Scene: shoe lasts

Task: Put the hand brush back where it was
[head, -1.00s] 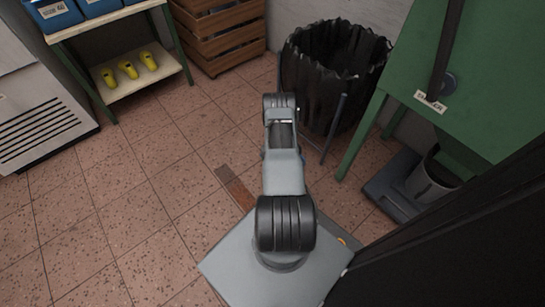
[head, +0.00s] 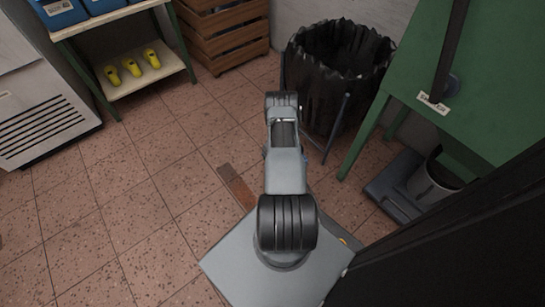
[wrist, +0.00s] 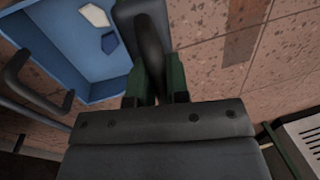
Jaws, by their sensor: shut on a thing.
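The hand brush (wrist: 149,38) shows in the wrist view as a dark, long shape with a broad grey-black part at the top. My gripper (wrist: 157,88) has green fingers shut on its narrow dark handle. The brush is held above the tiled floor, beside a blue tray. In the head view my own arm hides the gripper and the brush. The place where the brush was cannot be made out for sure.
The blue tray (wrist: 48,45) holds a white piece and a blue piece. A black-lined bin (head: 335,95), a wooden crate (head: 222,35) and a green table (head: 490,95) with a label stand around. A shelf (head: 150,75) holds yellow lasts. Floor at left is clear.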

